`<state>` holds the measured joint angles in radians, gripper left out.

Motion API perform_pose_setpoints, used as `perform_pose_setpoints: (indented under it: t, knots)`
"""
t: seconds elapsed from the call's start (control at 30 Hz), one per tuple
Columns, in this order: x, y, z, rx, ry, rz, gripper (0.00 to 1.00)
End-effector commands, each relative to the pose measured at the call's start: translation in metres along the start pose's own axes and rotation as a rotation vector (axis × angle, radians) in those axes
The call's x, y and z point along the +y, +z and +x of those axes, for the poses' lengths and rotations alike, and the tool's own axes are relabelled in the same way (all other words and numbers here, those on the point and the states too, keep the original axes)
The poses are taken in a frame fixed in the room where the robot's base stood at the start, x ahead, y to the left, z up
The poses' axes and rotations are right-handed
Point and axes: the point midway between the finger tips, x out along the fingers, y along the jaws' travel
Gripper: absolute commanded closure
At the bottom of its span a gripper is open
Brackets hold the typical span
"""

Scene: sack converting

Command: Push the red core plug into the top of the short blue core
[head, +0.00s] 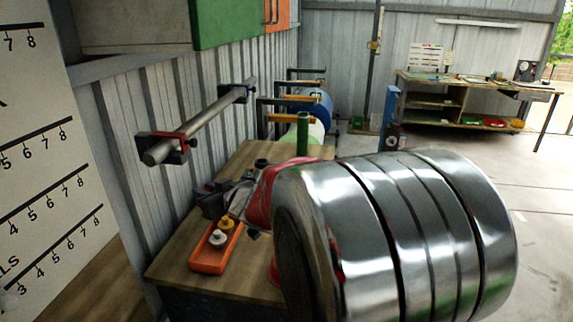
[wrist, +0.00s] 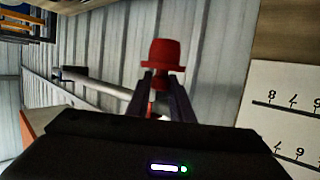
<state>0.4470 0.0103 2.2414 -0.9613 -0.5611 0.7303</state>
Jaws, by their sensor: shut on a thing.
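The red core plug (wrist: 161,54) shows in the wrist view, with its wide head beyond the fingertips and a narrower red part between them. My gripper (wrist: 161,84) is shut on it, one dark finger on each side. The wrist picture is upside down, with a grey corrugated wall behind the plug. I cannot make out the short blue core in either view. In the head view my own large shiny arm part hides much of the bench, and I cannot clearly pick out the gripper or the plug there.
The wooden bench (head: 180,259) carries an orange tray (head: 209,262) with a white and a yellowish plug, and an upright green tube (head: 302,135). A metal bar (head: 205,122) juts from the wall above. A blue roll (head: 322,107) hangs behind. Open floor lies right.

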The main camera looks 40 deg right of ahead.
Motion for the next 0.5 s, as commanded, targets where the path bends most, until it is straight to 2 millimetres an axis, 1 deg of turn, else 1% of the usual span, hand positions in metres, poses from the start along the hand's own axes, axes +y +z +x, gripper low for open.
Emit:
perform_pose_setpoints:
  t: [0.03,0.2,0.37,0.5]
  knots:
    - [0.011,-0.006,-0.007,0.004,0.006,-0.001,1.00]
    - [0.046,-0.021,-0.035,0.004,0.016,0.003,1.00]
    - [0.080,-0.030,-0.066,0.002,0.035,0.009,1.00]
    - [0.107,-0.035,-0.095,0.002,0.061,0.017,1.00]
